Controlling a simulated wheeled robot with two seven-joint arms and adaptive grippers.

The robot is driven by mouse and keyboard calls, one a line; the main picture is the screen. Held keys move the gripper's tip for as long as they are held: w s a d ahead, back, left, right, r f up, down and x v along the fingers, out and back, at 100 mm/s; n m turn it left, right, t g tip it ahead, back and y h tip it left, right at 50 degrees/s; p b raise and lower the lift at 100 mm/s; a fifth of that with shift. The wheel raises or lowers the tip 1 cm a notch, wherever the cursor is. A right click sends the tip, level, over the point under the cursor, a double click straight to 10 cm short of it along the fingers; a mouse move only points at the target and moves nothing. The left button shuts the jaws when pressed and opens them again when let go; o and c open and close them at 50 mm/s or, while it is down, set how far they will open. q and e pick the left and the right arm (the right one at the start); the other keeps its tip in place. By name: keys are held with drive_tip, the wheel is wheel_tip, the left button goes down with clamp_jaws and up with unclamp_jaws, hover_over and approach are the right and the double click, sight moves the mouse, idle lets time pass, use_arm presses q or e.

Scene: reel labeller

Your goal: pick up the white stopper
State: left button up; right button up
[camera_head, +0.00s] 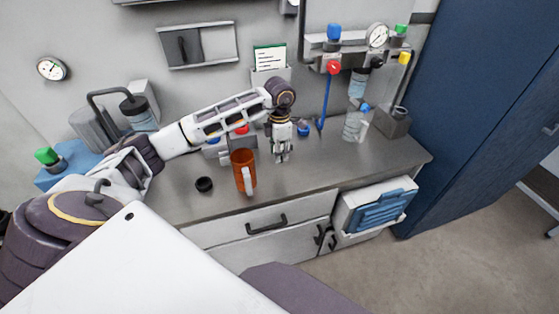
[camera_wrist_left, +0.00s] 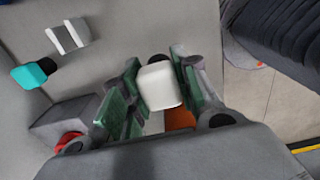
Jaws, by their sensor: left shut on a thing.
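The white stopper (camera_wrist_left: 160,87) is a small rounded white block. In the left wrist view it sits between the green-padded fingers of my left gripper (camera_wrist_left: 158,95), which is shut on it. In the head view my left gripper (camera_head: 281,156) points down over the grey counter (camera_head: 310,175), just right of an orange mug (camera_head: 243,172) with a white handle. The stopper cannot be made out clearly there among the fingers. I cannot tell whether it touches the counter. My right gripper is not in view.
A black ring-shaped piece (camera_head: 204,184) lies left of the mug. A clear bottle (camera_head: 352,126) and a grey container (camera_head: 394,121) stand at the right back. A blue cabinet (camera_head: 480,110) stands to the right. The counter's front right is clear.

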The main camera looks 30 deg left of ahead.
use_arm(q)
drive_tip(key=shift+r, duration=1.25)
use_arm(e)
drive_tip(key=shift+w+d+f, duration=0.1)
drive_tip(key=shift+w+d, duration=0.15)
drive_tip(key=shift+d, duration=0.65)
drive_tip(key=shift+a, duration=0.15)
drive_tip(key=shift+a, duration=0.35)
